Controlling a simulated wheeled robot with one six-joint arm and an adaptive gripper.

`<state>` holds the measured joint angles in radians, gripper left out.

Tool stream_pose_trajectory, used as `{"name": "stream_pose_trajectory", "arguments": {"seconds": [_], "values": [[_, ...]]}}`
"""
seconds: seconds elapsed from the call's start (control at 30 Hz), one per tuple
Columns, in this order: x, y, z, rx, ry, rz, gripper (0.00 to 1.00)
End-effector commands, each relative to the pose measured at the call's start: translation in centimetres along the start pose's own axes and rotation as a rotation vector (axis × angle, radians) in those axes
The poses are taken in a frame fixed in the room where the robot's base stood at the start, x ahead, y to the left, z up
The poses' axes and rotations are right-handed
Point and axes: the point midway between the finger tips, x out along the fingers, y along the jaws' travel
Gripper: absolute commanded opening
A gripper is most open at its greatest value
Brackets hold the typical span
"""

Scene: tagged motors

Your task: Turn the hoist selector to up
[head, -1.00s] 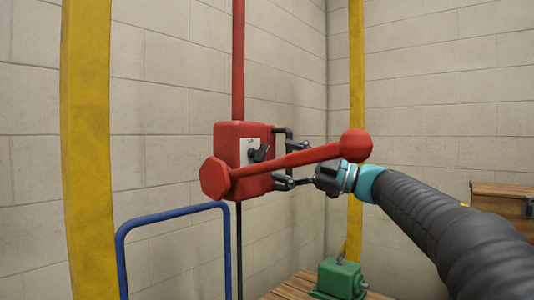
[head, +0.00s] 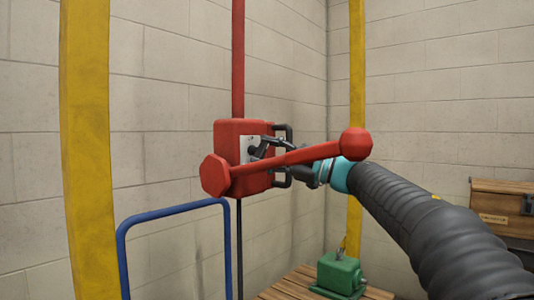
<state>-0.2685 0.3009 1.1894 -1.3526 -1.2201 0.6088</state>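The red hoist control box (head: 228,137) hangs on a red pole left of centre. A pale plate on its front carries the small black hoist selector (head: 256,152). My gripper (head: 266,146) has its black fingers at the selector, coming from the right. One finger shows above the red lever and appears close to or touching the selector; contact is unclear. The selector's exact angle is hard to read.
The red lever (head: 300,156) with a ball end crosses in front of the box and my wrist. A black handle (head: 288,132) is on the box's right side. A blue rail (head: 170,215), yellow posts (head: 88,150) and a green motor (head: 340,275) on a wooden pallet (head: 285,285) stand nearby.

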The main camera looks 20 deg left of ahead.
Motion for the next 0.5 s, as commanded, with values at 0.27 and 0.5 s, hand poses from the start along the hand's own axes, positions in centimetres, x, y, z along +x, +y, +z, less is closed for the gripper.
{"name": "stream_pose_trajectory", "arguments": {"seconds": [0.27, 0.5], "values": [[0.02, -0.02, 0.00, -0.023, 0.001, -0.010, 0.15], [0.03, 0.06, 0.00, -0.135, 0.001, -0.057, 0.15]]}}
